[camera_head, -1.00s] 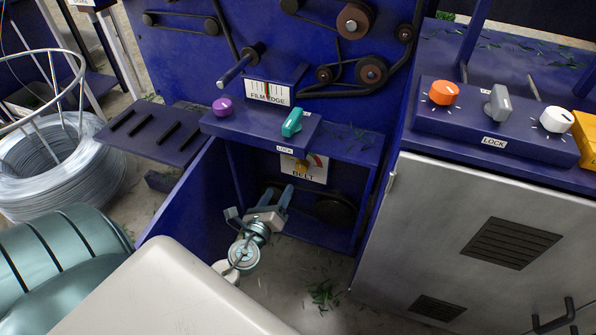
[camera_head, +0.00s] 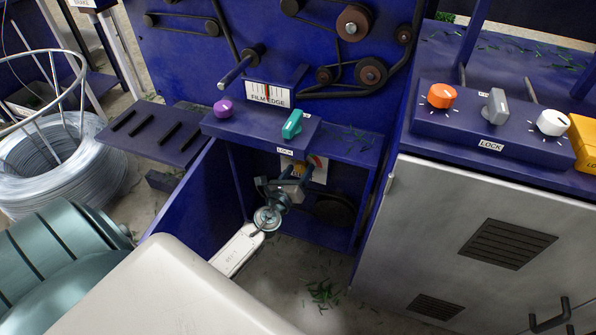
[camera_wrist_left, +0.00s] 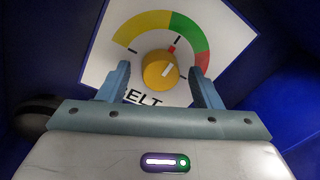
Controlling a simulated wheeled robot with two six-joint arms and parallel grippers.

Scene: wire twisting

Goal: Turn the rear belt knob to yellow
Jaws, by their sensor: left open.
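The belt knob (camera_wrist_left: 160,70) is round and yellow, on a white BELT dial plate (camera_wrist_left: 110,45). The dial has a yellow arc on the left, a green arc on the upper right and a red part at the lower right. My left gripper (camera_wrist_left: 160,78) is open, with one finger on each side of the knob; contact cannot be told. In the head view, my left gripper (camera_head: 290,172) is in the low recess in front of the dial plate (camera_head: 319,168) and hides the knob. My right gripper is out of view.
A ledge with a purple knob (camera_head: 223,107) and a teal knob (camera_head: 292,124) overhangs the recess. A blue side panel (camera_head: 195,195) stands left of my arm. A grey cabinet (camera_head: 440,240) stands to the right. Belt pulleys (camera_head: 335,208) sit deeper in the recess.

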